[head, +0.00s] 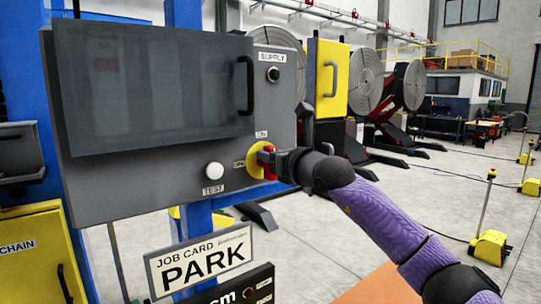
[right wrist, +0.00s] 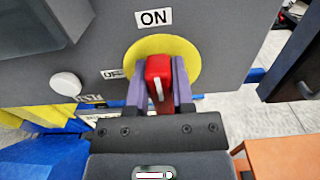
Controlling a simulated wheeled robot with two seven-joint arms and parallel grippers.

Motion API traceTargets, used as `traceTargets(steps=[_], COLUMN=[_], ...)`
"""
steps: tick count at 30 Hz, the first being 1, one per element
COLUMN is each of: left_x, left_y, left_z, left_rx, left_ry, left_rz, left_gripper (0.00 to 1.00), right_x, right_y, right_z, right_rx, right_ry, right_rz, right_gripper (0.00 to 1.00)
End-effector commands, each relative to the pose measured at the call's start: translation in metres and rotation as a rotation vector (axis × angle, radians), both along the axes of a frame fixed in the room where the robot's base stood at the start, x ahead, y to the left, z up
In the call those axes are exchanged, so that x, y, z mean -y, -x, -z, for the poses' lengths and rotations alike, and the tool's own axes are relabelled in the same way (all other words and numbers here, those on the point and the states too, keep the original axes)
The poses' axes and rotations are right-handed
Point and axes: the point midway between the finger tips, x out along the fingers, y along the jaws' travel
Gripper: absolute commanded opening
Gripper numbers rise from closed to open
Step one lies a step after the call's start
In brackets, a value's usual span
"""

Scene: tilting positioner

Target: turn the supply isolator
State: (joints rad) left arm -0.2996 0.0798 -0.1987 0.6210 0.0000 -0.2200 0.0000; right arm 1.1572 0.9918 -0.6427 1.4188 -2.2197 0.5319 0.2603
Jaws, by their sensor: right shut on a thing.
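The supply isolator is a red handle (head: 267,149) on a round yellow plate (head: 253,163) at the lower right of the grey control panel (head: 130,190). In the right wrist view the red handle (right wrist: 158,68) stands in front of the yellow plate (right wrist: 185,48). An ON label (right wrist: 154,17) is above the plate and an OFF label (right wrist: 111,74) is to its left. My right gripper (head: 274,160) is shut on the red handle, one finger on each side of it, also in the right wrist view (right wrist: 158,88). My left gripper is out of view.
A white TEST button (head: 214,170) sits left of the isolator. A SUPPLY label (head: 272,57) is above a dark green round fitting (head: 273,74). A dark door with a handle (head: 247,85) covers much of the panel. A PARK job card (head: 200,262) hangs below.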

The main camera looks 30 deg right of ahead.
Motion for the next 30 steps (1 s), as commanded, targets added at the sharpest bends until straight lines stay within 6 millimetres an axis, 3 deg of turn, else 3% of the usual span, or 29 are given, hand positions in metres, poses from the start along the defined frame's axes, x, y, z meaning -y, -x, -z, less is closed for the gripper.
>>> traceTargets(steps=[14, 30], left_x=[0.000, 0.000], left_y=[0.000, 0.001], left_z=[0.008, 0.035], left_rx=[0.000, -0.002], left_ry=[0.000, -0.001], left_rz=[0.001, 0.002], left_gripper=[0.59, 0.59], right_x=[-0.002, -0.010], right_y=[0.000, 0.000], right_z=[0.003, 0.006], right_rx=[0.003, 0.037], right_ry=[0.080, 0.552], right_rz=[0.000, 0.000], right_gripper=[0.00, 0.00])
